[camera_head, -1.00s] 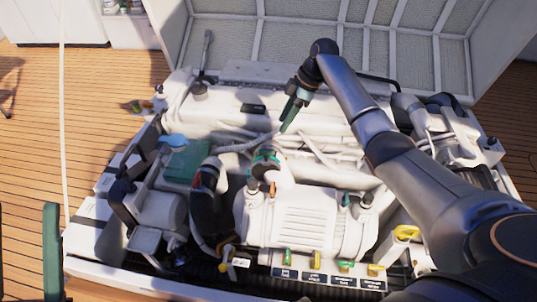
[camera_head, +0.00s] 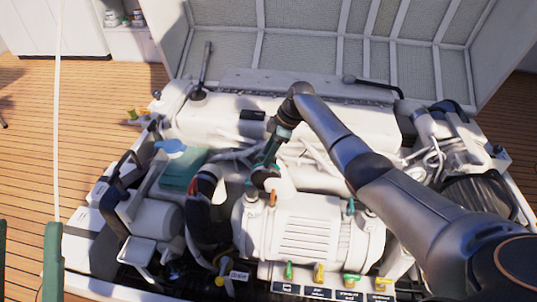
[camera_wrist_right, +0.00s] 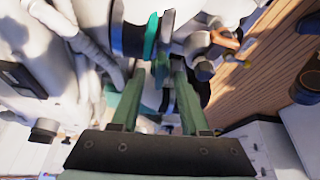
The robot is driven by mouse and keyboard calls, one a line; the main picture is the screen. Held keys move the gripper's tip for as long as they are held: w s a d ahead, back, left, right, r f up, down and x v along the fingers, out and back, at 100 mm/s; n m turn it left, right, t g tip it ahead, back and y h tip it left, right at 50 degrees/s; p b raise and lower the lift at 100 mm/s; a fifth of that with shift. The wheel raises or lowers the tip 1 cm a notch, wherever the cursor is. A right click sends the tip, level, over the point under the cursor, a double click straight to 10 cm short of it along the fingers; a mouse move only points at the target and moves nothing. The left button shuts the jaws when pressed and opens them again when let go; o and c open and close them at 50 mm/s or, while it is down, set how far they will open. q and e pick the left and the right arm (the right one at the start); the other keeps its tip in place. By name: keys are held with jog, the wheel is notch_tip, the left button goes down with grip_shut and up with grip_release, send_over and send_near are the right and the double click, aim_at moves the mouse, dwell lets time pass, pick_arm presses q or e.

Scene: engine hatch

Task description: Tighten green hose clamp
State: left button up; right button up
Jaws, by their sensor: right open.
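A green ring, which looks like the green hose clamp (camera_wrist_right: 151,38), sits around a hose end in the right wrist view, just beyond my fingertips. In the head view it is mostly hidden behind my right gripper (camera_head: 266,163), which points down at the top of the dark hose (camera_head: 207,213). My right gripper (camera_wrist_right: 158,72) is open, its two green fingers apart on either side of small dark parts near the clamp. I cannot tell whether they touch. My left gripper (camera_head: 27,224) shows only as two separated green fingers at the lower left edge, open and empty, away from the engine.
An orange-handled part (camera_head: 273,198) stands close to the clamp; it also shows in the right wrist view (camera_wrist_right: 225,40). Several coloured valve handles (camera_head: 320,272) line the front. The raised hatch (camera_head: 310,40) stands behind the engine. Wooden deck (camera_head: 80,110) lies left.

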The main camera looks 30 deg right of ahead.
grip_shut()
dwell(0.3)
dwell(0.3)
